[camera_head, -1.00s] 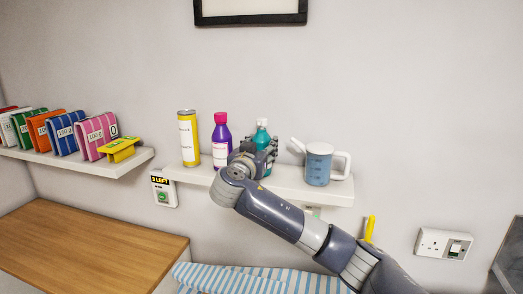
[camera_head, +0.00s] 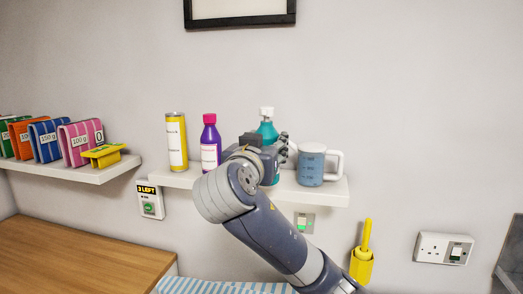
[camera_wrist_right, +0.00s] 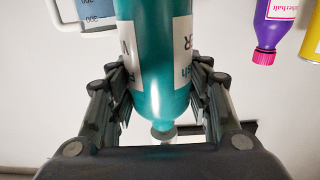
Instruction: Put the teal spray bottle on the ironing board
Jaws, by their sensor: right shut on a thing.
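The teal spray bottle (camera_head: 267,130), with a white top, stands upright over the small middle shelf, its lower part hidden behind my arm. My right gripper (camera_head: 280,150) is shut around it. In the right wrist view the bottle (camera_wrist_right: 155,60) is between the two fingers (camera_wrist_right: 160,105), its label partly covered and its top pointing down in the picture. A blue-and-white striped surface, apparently the ironing board (camera_head: 215,287), shows at the bottom edge of the head view. My left gripper is not in view.
On the shelf (camera_head: 335,190) are a yellow canister (camera_head: 177,140), a purple bottle (camera_head: 210,145) just left of my gripper, and a blue-and-white jug (camera_head: 311,166) close on its right. A wooden top (camera_head: 70,260) is at lower left; a yellow holder (camera_head: 361,264) hangs on the wall.

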